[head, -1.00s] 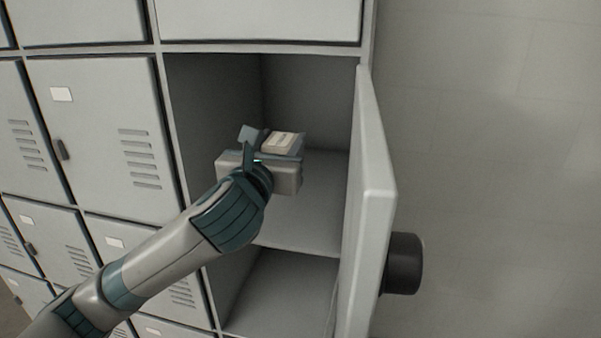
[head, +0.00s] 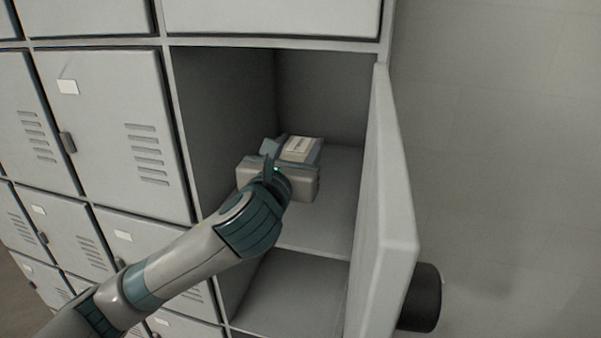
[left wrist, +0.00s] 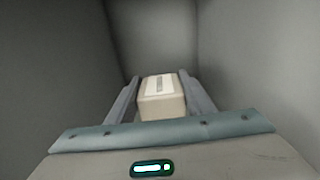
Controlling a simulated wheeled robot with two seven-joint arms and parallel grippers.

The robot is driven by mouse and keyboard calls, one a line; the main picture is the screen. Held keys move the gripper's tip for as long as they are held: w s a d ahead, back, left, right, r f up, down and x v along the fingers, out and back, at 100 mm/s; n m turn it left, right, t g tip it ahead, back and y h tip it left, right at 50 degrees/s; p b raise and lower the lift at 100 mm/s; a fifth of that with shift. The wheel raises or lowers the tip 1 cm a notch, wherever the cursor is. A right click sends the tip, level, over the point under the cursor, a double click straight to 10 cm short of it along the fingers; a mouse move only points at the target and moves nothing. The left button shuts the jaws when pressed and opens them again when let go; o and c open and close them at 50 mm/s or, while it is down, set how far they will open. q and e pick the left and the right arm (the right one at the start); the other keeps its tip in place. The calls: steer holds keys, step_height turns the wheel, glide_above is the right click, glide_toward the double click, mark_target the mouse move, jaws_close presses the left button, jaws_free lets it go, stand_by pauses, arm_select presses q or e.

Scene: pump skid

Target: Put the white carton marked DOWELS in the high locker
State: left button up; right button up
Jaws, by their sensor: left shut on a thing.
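The white carton (head: 299,146) is held in my left gripper (head: 293,150), inside the open high locker (head: 322,100). In the left wrist view the carton (left wrist: 160,100) sits between the two fingers of my left gripper (left wrist: 160,95), with a pale label on its top. The lettering is too small to read. The carton is over the locker's shelf floor (head: 325,225); whether it touches the floor I cannot tell. My right gripper does not show.
The open locker door (head: 390,190) stands out at the right of the opening, with a dark round part (head: 421,298) behind it. Closed locker doors (head: 110,130) are on the left. A lower open compartment (head: 290,290) lies under the shelf. The plain wall (head: 500,150) is at the right.

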arm_select(q)
steer(key=shift+f, duration=1.2)
steer(key=shift+f+p, duration=0.75)
steer(key=shift+f, duration=1.35)
steer(key=shift+f, duration=0.1)
steer(key=o, duration=1.2)
